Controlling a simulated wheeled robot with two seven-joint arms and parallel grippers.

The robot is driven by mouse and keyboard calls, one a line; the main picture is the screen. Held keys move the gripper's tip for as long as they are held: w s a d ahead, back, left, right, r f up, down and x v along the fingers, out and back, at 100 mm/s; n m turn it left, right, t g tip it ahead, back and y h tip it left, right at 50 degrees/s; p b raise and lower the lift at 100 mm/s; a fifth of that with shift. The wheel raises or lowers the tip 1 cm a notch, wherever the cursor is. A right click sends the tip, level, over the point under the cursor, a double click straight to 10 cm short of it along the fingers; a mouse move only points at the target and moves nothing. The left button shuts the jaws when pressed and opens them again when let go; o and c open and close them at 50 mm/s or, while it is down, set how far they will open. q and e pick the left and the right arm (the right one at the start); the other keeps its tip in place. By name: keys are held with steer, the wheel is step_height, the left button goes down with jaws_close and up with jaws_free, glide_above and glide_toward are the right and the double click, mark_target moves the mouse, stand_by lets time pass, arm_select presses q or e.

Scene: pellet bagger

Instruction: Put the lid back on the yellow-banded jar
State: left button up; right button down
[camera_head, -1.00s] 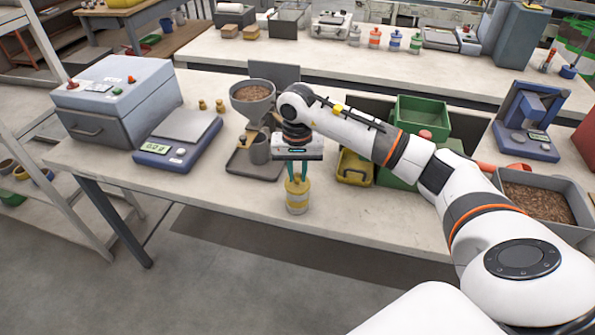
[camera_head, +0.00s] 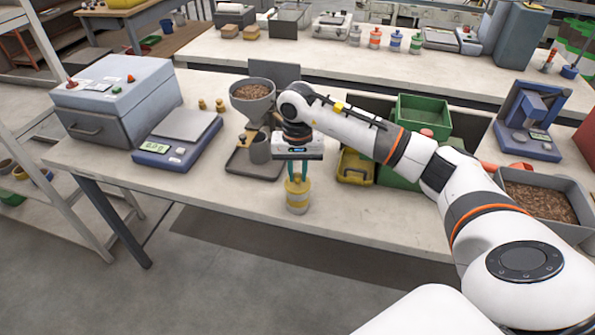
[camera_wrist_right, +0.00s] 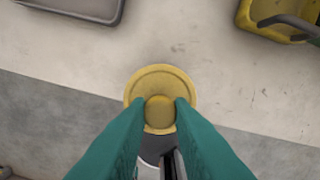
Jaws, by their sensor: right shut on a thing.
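The yellow-banded jar (camera_head: 297,199) stands upright near the front edge of the workbench. Its yellow lid (camera_head: 298,184) is at the jar's mouth; whether it is fully seated I cannot tell. My right gripper (camera_head: 298,176) points straight down over the jar, its green fingers shut on the lid's knob. In the right wrist view the round lid (camera_wrist_right: 133,98) shows from above with its knob (camera_wrist_right: 160,111) between the fingertips, and it hides most of the jar. My left gripper is not in view.
Behind the gripper stand a hopper of pellets (camera_head: 252,100) and a grey tray (camera_head: 255,168) with a cup. A yellow bin (camera_head: 355,167) is to the right, a blue scale (camera_head: 178,140) to the left. The bench's front edge is close to the jar.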

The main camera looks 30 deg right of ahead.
steer(key=shift+f, duration=0.1)
stand_by(0.8)
steer(key=c, duration=0.7)
jaws_free()
steer(key=shift+r+p, duration=1.6)
steer(key=shift+r, duration=1.95)
jaws_close()
